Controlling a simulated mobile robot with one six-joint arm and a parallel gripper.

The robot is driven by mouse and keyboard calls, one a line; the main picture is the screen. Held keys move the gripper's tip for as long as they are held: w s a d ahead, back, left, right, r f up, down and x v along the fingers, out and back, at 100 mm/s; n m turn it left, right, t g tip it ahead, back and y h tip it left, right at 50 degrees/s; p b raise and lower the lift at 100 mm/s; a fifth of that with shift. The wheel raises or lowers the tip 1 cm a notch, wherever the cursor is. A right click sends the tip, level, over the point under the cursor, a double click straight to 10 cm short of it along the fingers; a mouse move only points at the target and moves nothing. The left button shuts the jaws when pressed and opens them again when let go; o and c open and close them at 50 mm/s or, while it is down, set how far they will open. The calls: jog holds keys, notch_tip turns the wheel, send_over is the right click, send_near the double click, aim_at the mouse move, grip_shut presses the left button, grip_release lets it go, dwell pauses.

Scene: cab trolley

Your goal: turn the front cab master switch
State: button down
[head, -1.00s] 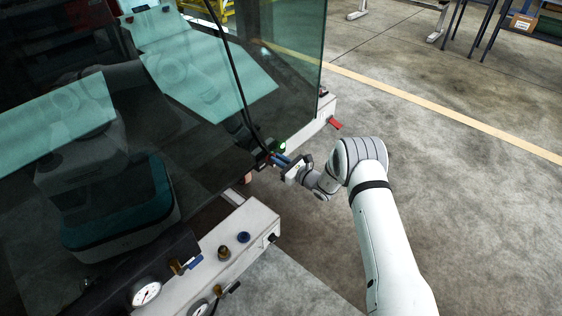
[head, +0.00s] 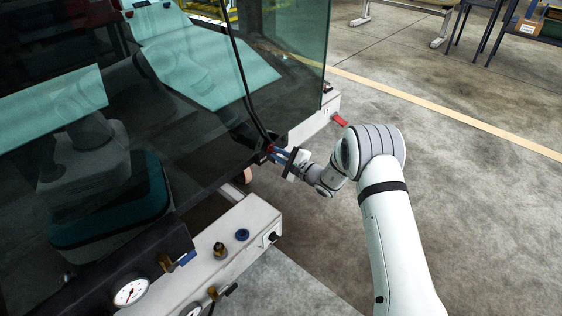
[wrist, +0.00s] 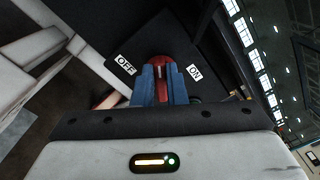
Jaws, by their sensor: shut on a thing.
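The master switch has a red handle (wrist: 160,64) on a dark plate, with an OFF label (wrist: 125,64) to its left and an ON label (wrist: 194,72) to its right in the wrist view. My gripper (wrist: 162,88) has blue fingers shut on the red handle from both sides. The fingers hide part of the handle, so I cannot tell exactly where it points. In the head view my gripper (head: 276,153) is at the front lower corner of the glass cab (head: 215,110), and the switch is mostly hidden there.
A white beam (head: 225,245) with pressure gauges (head: 131,292) and knobs runs along the cab's lower front. A red lever (head: 339,120) sticks out of a farther beam. The floor (head: 480,220) to the right is clear.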

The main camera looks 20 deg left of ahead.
jog(key=shift+s+a+f+n+b, duration=0.1)
jog(key=shift+f+n+b, duration=0.05)
jog(key=shift+n+b, duration=1)
jog(key=shift+s+a+f+n+b, duration=0.1)
jog(key=shift+s+f+n+b, duration=0.1)
jog(key=shift+n+b, duration=0.9)
jog(key=shift+s+a+f+n+b, duration=0.1)
jog(key=shift+f+n+b, duration=0.05)
jog(key=shift+n+b, duration=0.95)
jog(key=shift+n, duration=0.25)
jog(key=c, duration=1.5)
grip_release()
jog(key=shift+w+d, duration=0.1)
jog(key=shift+w, duration=0.05)
jog(key=shift+o, duration=0.2)
jog(key=p+v, duration=0.2)
jog(key=v, duration=0.6)
jog(key=shift+p, duration=0.35)
